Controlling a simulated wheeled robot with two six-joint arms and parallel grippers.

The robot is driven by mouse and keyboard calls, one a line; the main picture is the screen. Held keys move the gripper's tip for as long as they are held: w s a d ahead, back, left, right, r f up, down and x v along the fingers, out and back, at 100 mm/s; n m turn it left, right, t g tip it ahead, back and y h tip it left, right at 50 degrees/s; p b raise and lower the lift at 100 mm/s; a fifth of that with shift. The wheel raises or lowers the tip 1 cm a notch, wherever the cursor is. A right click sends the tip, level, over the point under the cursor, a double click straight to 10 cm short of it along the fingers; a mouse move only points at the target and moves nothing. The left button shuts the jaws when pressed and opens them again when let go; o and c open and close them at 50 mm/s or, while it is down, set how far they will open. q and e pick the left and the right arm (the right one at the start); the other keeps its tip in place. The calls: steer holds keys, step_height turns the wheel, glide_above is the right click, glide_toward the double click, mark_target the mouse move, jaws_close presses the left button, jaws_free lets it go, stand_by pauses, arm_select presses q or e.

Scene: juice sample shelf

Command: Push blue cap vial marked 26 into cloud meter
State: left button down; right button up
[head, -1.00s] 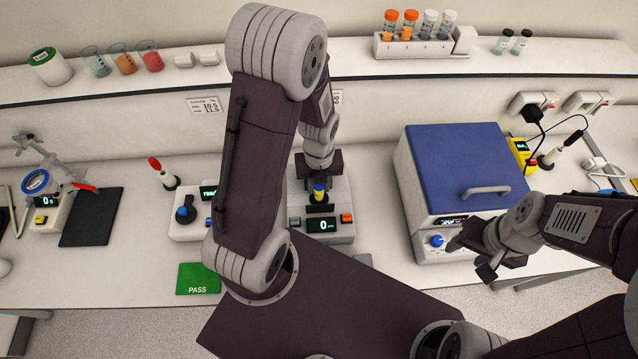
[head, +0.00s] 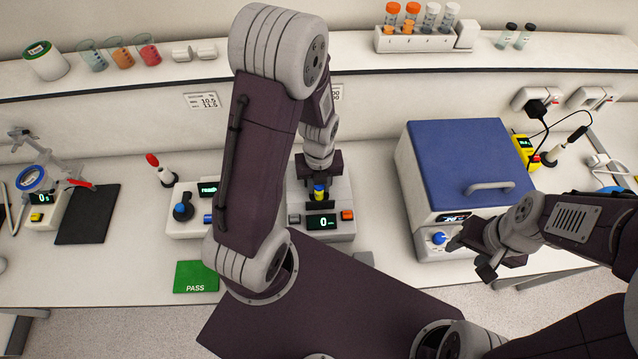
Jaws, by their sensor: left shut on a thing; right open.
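The vial (head: 319,192) shows a blue top and a yellow band. Its number cannot be read. My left gripper (head: 319,198) is shut on it from above, with a dark finger on either side. The cloud meter (head: 343,232) is a pale box with a lit display reading 0 and an orange button. The vial is upright over the meter's top, behind the display. The fingers hide its lower end, so I cannot tell how far it is in. My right gripper (head: 472,258) is open and empty in front of the blue-lidded machine.
A blue-lidded machine (head: 468,165) stands to the right of the meter. A smaller device with a dark knob (head: 183,212) and a green PASS card (head: 196,276) are to the left. The back shelf holds a vial rack (head: 415,42) and beakers (head: 120,57).

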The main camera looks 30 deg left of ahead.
arm_select(q)
steer(key=shift+f+b, duration=0.85)
steer(key=shift+f, duration=0.4)
stand_by(0.5)
steer(key=c, duration=1.1)
jaws_free()
steer(key=shift+o, duration=0.2)
step_height(320, 180, up, 9)
steer(key=shift+r, duration=0.1)
